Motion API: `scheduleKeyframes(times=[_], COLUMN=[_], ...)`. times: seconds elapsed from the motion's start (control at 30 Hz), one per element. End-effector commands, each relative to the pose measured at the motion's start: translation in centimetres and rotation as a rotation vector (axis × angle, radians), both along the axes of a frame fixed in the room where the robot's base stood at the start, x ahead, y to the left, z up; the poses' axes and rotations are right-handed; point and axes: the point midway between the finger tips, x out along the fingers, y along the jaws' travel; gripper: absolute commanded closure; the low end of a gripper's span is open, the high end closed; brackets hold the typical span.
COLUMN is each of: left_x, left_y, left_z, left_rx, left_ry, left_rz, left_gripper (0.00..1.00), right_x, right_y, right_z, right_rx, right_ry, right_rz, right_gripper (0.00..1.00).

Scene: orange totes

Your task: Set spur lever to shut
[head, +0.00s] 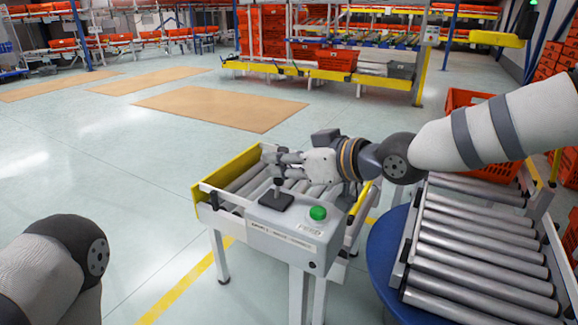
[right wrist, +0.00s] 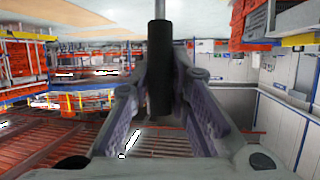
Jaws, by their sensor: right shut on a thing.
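The spur lever (head: 277,183) stands up from a black plate (head: 276,201) on the grey control box (head: 290,235) at the near end of a short roller conveyor. My right gripper (head: 274,163) reaches in from the right and is shut on the lever's top. In the right wrist view, the lever's black grip (right wrist: 160,70) is between the two fingers of the gripper (right wrist: 160,105). The box's label is too small to read fully. My left gripper is out of view; only part of the left arm shows at lower left.
A green button (head: 318,213) sits on the box, right of the lever. A larger roller conveyor (head: 480,250) and an orange tote (head: 470,100) are at right. The floor at left is clear.

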Motion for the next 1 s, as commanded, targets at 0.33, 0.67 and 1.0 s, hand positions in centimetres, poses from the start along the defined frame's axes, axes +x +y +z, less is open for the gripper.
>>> scheduleKeyframes(times=[0.33,0.67,1.0], left_x=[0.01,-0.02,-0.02], left_y=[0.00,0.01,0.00], left_z=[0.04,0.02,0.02], left_rx=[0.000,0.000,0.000], left_ry=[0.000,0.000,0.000], left_rz=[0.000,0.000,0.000], left_gripper=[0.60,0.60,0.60], right_x=[0.66,0.75,0.74], right_y=[1.01,1.16,1.16], right_z=[0.09,0.04,0.03], right_rx=[-0.116,-0.136,-0.135], right_ry=[0.065,0.077,0.077], right_rz=[0.000,0.000,0.000], right_gripper=[1.00,1.00,0.62])
